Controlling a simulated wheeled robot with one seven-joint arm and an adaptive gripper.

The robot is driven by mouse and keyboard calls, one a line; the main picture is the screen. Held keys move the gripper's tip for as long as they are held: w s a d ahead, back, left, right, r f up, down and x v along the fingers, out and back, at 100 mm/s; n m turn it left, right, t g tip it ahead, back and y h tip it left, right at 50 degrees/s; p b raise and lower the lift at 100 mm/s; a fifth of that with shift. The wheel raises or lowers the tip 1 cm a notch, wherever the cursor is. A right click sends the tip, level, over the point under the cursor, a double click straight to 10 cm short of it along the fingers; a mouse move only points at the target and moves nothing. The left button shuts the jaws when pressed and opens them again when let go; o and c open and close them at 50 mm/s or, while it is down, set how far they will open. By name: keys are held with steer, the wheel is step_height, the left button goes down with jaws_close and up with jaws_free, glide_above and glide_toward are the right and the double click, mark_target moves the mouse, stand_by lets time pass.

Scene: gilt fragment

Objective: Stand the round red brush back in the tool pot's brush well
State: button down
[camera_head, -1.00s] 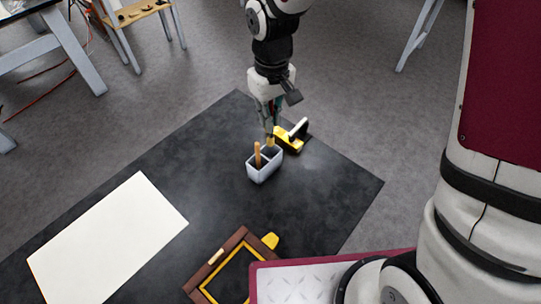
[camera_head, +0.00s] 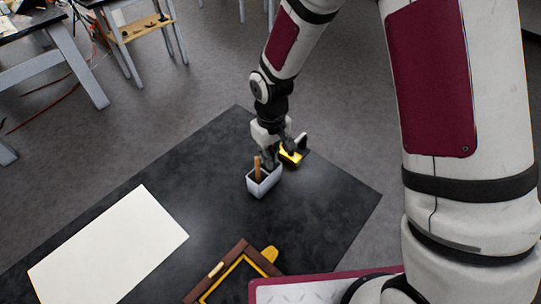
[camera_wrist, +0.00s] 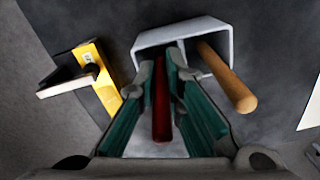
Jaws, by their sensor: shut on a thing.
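The pale tool pot (camera_head: 265,187) stands on the dark mat, and its rim (camera_wrist: 181,31) spans the top middle of the wrist view. My gripper (camera_head: 269,160) is low at the pot's right part. In the wrist view my gripper's teal-padded fingers (camera_wrist: 161,66) are shut on the dark red round brush (camera_wrist: 161,105). The brush points down toward the pot's left compartment in that view; its lower end is in shadow, and I cannot tell how deep it sits. A tan wooden handle (camera_head: 257,169) leans in the other compartment and also shows in the wrist view (camera_wrist: 228,78).
A yellow and black tool with a pale handle (camera_wrist: 97,78) lies close beside the pot. A white sheet (camera_head: 108,245) lies at left on the mat (camera_head: 205,165). A brown and gold frame (camera_head: 233,270) lies at the front. Bare mat surrounds the pot's left and front.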

steer(key=shift+f, duration=0.1)
steer(key=c, duration=1.7)
jaws_free()
step_height(320, 180, up, 12)
steer(key=shift+r+b, duration=0.1)
steer(key=shift+b, duration=0.6)
steer(key=shift+d+r, duration=0.3)
steer(key=shift+r, duration=0.1)
steer(key=s+d+r+m+t, duration=0.3)
steer(key=s+d+r, duration=0.2)
steer(key=d+r, duration=0.55)
steer(key=s+d+r+m+t, duration=0.1)
steer(key=s+d+r, duration=0.1)
steer(key=s, duration=0.4)
steer(key=s+d+r+m+t, duration=0.1)
steer(key=s+d+r+m, duration=0.1)
steer(key=s+r, duration=0.3)
steer(key=shift+s+d+r+t, duration=0.3)
steer(key=shift+s+d, duration=0.15)
steer(key=shift+s, duration=0.2)
